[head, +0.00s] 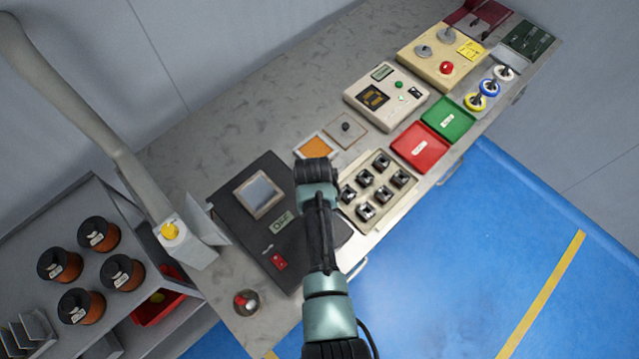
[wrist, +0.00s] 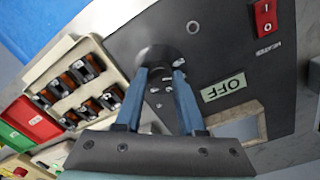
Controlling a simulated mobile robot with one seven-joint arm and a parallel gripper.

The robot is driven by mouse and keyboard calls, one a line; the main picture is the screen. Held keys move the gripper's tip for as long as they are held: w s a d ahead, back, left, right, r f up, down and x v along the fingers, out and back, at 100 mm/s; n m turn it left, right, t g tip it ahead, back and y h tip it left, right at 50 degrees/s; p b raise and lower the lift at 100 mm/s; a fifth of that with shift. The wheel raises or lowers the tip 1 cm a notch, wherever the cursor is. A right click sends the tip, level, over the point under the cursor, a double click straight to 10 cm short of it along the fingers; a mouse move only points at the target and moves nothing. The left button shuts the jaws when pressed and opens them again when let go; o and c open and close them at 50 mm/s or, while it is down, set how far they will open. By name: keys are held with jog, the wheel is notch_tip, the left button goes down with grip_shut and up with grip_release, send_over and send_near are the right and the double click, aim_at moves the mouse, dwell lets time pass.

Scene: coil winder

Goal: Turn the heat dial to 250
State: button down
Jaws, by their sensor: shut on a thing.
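The black heater unit (head: 230,204) stands on the bench under my arm. The heat dial (wrist: 158,55) is a round dark knob on the unit's black top in the wrist view. My gripper (wrist: 161,72) is at the dial, with its two blue fingers shut on the knob from both sides. White marks lie around the dial, partly between the fingers; I cannot read the pointer or numbers. In the head view my arm hides the dial and fingertips.
A red switch (head: 279,261) and a framed window (head: 258,194) are on the unit. Spools (head: 98,233) stand at left.

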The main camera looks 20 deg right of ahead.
jog(key=n, duration=0.4)
jog(key=shift+n+p, duration=0.3)
jog(key=shift+p, duration=0.05)
dwell(0.3)
jog(key=c, duration=0.5)
grip_release()
jog(key=shift+r, duration=0.15)
jog(key=r, duration=1.2)
jog(key=shift+s+a+r+b, duration=0.1)
jog(key=shift+a+r+b, duration=0.2)
jog(key=shift+r+b, duration=0.1)
